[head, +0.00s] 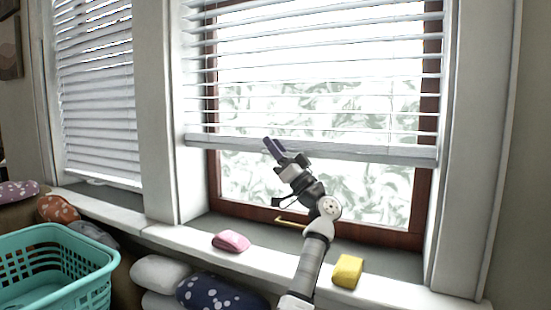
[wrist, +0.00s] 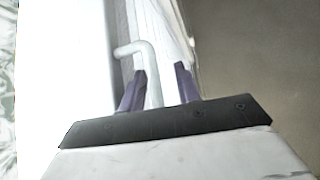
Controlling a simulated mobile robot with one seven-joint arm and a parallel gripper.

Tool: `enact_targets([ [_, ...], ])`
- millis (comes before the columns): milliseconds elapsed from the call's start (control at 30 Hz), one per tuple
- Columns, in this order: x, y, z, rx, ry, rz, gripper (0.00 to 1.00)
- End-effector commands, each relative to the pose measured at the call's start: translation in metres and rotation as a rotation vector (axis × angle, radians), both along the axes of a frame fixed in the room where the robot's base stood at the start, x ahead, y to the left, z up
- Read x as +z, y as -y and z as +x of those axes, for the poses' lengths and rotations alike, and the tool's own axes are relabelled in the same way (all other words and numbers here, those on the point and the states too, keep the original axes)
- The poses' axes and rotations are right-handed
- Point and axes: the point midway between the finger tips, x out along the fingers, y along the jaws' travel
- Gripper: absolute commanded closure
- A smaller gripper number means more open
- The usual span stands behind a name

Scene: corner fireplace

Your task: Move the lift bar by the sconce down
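The right window blind's bottom rail, which looks like the lift bar (head: 350,153), hangs partway down, with bare glass below it. My gripper (head: 270,146) is in front of this blind, its purple fingers close to the rail left of the middle. In the wrist view the two fingers of my gripper (wrist: 162,74) are apart. A white bent bar (wrist: 150,62) shows between them, nearer the left finger; I cannot tell whether they touch. No sconce can be made out.
A lowered blind (head: 95,90) covers the left window. The sill carries a pink item (head: 231,241) and a yellow sponge-like block (head: 347,271). A teal basket (head: 75,280) and cushions (head: 160,271) are below. A yellow window handle (head: 290,223) sits under my gripper.

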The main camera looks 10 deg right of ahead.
Motion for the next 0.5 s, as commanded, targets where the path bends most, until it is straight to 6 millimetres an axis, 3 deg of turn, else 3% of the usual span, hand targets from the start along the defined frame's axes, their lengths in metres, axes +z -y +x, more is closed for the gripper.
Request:
enact_targets([
  [33,0.02,0.0,-0.001,0.0,0.005,0.001,0.68],
  [100,0.038,0.0,-0.001,-0.001,0.006,0.0,0.68],
  [500,0.133,0.0,-0.001,0.0,0.004,0.0,0.68],
])
